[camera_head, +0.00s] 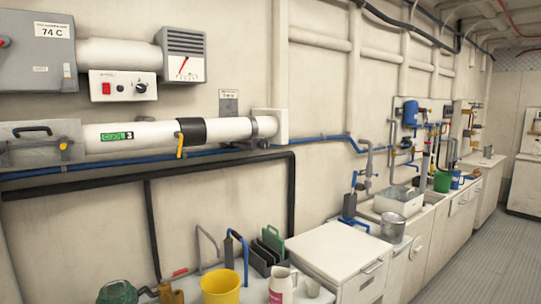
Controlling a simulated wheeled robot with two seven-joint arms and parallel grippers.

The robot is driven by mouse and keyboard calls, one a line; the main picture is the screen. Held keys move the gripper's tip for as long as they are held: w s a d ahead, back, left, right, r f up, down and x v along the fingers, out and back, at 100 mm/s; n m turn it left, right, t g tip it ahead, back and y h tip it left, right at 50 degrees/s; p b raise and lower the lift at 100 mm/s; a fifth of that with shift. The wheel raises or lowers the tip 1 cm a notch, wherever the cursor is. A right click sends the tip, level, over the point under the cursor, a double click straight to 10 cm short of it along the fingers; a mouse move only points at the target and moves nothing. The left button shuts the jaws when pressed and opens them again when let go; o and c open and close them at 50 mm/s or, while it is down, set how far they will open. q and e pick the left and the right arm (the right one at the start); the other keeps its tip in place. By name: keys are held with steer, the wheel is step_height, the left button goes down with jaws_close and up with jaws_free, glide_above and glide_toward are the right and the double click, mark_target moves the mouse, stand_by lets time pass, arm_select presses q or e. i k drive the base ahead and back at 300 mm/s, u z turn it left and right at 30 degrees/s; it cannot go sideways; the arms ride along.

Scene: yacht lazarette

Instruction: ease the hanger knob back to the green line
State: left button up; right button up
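No part is plainly marked as the hanger knob, and I cannot make out a green line. A white control box (123,86) on the left wall has a red switch (106,89) and a small black knob (141,87). A white pipe (150,135) below it carries a green label (117,136). A black band (191,131) goes around the pipe, with a yellow lever (180,146) hanging from it. Neither of my grippers is in view.
A grey gauge box (182,54) with a red needle is above the pipe. Blue and black pipes run along the wall. Below stand a yellow bucket (220,287), a white jug (282,286) and a white cabinet (335,250). Grey floor (475,245) is clear at right.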

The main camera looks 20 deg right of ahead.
mark_target(263, 144)
steer(key=z, duration=0.9)
steer(key=i, duration=0.9)
steer(key=u, duration=0.4)
